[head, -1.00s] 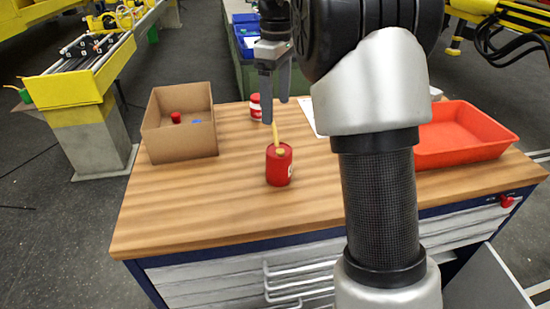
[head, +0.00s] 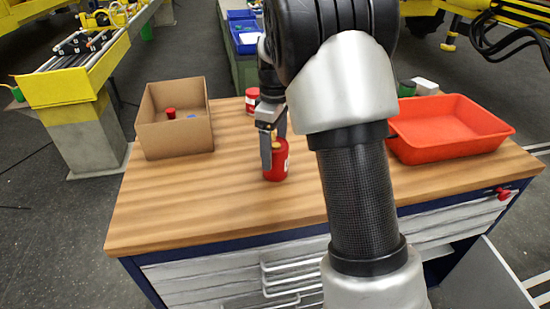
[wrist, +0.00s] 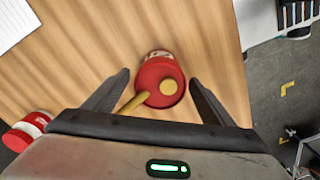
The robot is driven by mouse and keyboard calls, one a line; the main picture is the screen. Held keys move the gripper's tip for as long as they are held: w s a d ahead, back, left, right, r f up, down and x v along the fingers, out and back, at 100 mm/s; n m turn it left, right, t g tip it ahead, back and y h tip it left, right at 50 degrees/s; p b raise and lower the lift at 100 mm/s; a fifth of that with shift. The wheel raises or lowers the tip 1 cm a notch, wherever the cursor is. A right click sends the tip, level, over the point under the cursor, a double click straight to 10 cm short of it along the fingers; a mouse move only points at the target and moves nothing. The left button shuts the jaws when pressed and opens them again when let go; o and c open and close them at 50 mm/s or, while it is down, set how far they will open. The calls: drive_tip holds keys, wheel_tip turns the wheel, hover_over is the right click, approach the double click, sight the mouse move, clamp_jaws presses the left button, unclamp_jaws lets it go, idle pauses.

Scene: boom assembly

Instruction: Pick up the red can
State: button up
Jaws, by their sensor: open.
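A red can (head: 279,171) with a yellow cap and yellow spout stands on the wooden worktop. The wrist view shows the same can (wrist: 155,72) from above, between my fingers, with a gap to each side. My gripper (head: 273,150) is open and reaches down around the can, partly hiding it in the head view. The wrist view shows both fingertips of my gripper (wrist: 158,78) spread on either side of it. A second red can with a white band (head: 252,99) stands farther back; it also shows at the left edge of the wrist view (wrist: 35,122).
An open cardboard box (head: 178,139) with a small red item (head: 170,112) inside stands at the left of the worktop (head: 190,215). A red tray (head: 450,147) sits at the right. The front left of the worktop is clear.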

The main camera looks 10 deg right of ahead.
drive_tip(key=shift+f, duration=0.6)
drive_tip(key=c, duration=1.3)
drive_tip(key=shift+r, duration=0.15)
